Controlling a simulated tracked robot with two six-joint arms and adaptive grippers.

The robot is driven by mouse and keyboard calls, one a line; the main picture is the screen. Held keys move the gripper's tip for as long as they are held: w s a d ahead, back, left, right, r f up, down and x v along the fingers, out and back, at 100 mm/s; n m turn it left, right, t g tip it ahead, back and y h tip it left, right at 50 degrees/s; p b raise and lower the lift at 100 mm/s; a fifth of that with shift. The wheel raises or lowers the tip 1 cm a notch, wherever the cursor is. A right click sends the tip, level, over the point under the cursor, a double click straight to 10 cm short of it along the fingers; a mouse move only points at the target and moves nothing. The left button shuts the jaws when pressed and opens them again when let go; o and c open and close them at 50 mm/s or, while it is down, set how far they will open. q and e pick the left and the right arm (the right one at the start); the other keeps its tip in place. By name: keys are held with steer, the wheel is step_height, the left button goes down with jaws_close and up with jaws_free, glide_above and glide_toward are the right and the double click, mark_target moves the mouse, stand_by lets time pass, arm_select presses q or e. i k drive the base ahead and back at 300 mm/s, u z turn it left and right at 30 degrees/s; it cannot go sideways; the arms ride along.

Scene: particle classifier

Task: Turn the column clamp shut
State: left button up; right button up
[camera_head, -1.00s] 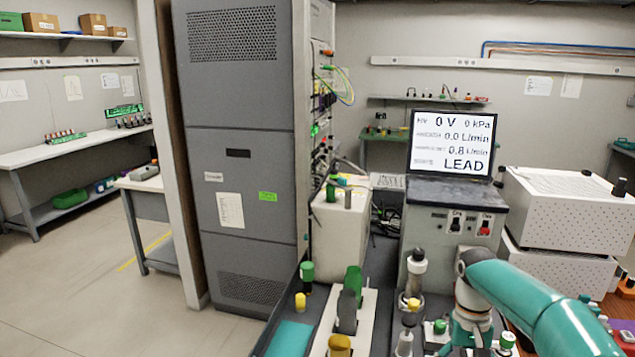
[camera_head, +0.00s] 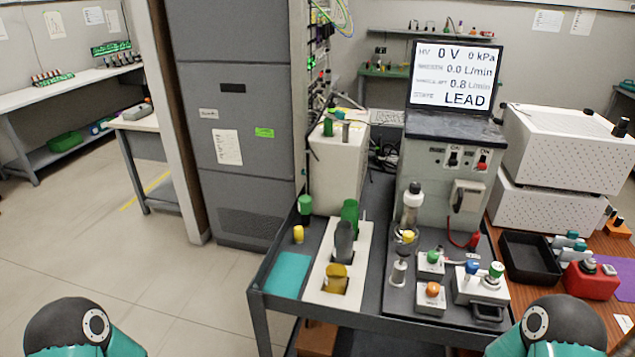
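An upright pale column with a dark cap (camera_head: 413,205) stands on the cart in front of the instrument. A yellow-topped piece (camera_head: 407,237) sits at its foot, and a pale stand-like part (camera_head: 399,268) is just in front of it. I cannot tell which small part is the column clamp, or whether it is turned shut. Only teal and black links of my two arms show, at the bottom left and bottom right corners. Both grippers are out of view, and nothing of mine touches the column.
The instrument's screen (camera_head: 453,75) reads 0 V and LEAD. A white rack (camera_head: 318,290) holds green, grey and yellow pieces beside a teal mat (camera_head: 288,275). A black tray (camera_head: 528,258) lies on the wooden table right.

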mark_target(407, 236)
steer(key=u, duration=0.05)
steer(key=k, duration=1.2)
steer(key=z, duration=0.5)
steer(key=i, duration=1.6)
steer(key=u, duration=0.35)
